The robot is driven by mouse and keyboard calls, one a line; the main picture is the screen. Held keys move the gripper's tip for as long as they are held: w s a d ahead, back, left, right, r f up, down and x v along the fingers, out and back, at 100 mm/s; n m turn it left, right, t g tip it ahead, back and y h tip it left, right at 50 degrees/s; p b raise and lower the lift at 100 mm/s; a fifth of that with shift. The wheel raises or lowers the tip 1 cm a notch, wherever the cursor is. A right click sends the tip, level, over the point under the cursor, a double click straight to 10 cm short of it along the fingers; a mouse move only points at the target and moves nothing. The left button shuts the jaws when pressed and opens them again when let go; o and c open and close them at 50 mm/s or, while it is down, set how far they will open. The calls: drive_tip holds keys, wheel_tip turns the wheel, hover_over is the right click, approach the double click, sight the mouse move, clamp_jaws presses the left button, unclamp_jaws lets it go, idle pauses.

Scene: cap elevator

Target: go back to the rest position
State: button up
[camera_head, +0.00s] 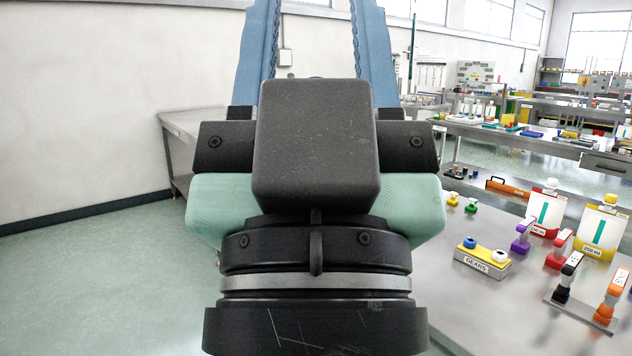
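My gripper (315,30) fills the middle of the head view, with its black and teal body close to the camera. Its two blue fingers point up the picture and stand well apart. Bare wall shows between them, and nothing is seen held in the visible stretch. The fingertips are cut off by the top edge of the picture.
A grey table (465,315) at right bears a yellow GEARS block (483,262), a red container (546,210), a yellow container (602,228) and several coloured parts. An empty-looking grey bench (190,124) stands behind at left. The floor (95,285) at left is clear.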

wheel_tip(320, 180, up, 20)
drive_tip(key=p, duration=1.7)
drive_tip(key=shift+f, duration=0.2)
